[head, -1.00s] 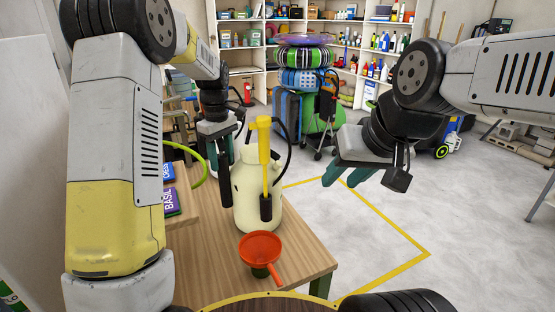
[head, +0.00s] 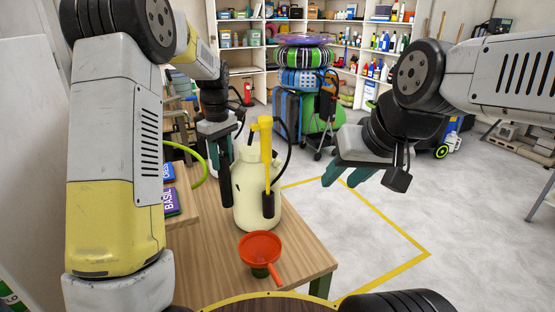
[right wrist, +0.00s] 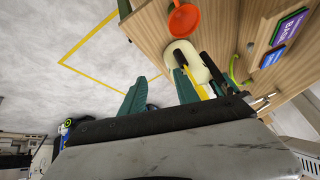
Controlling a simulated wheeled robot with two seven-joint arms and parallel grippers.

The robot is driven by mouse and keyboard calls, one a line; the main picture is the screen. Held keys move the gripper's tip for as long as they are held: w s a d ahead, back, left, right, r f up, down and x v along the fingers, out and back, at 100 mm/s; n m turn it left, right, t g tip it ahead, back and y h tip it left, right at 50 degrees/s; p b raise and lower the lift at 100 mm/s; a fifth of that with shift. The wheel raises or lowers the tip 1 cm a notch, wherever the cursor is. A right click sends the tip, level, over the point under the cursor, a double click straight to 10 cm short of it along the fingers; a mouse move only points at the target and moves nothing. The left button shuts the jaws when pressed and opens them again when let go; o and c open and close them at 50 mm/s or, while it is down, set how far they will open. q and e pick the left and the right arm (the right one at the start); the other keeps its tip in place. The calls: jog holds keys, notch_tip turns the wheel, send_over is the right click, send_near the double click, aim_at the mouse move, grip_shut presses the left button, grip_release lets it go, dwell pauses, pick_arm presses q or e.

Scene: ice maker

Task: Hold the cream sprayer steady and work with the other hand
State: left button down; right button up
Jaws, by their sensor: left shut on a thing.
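The cream sprayer (head: 250,208) stands upright near the right edge of the wooden table, with a yellow pump handle and lance (head: 266,155) and a black hose. It also shows in the right wrist view (right wrist: 182,52). My left gripper (head: 238,150) is at the sprayer's upper left side, shut on it; the contact is mostly hidden behind the sprayer. My right gripper (head: 346,180) hangs in the air to the right of the sprayer, apart from it. Its teal fingers are spread and empty, as the right wrist view (right wrist: 160,92) also shows.
An orange funnel (head: 260,247) is in front of the sprayer near the table (head: 205,268) edge. A purple BASIL packet (head: 171,203) and a blue one (head: 168,172) lie at left. Clear floor with a yellow line (head: 402,231) is at right. Loaded shelves (head: 350,27) stand behind.

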jog(key=n+g+y, duration=0.4)
jog(key=n, duration=1)
send_over(279, 160)
jog(key=s+d, duration=0.1)
jog(key=d, duration=0.4)
notch_tip(279, 160, down, 6)
jog(key=shift+s+x, duration=0.15)
jog(key=shift+x, duration=1.95)
jog(key=shift+s+x, duration=0.1)
jog(key=shift+x, duration=1.95)
jog(key=shift+a, duration=0.2)
jog(key=shift+r, duration=0.1)
grip_shut()
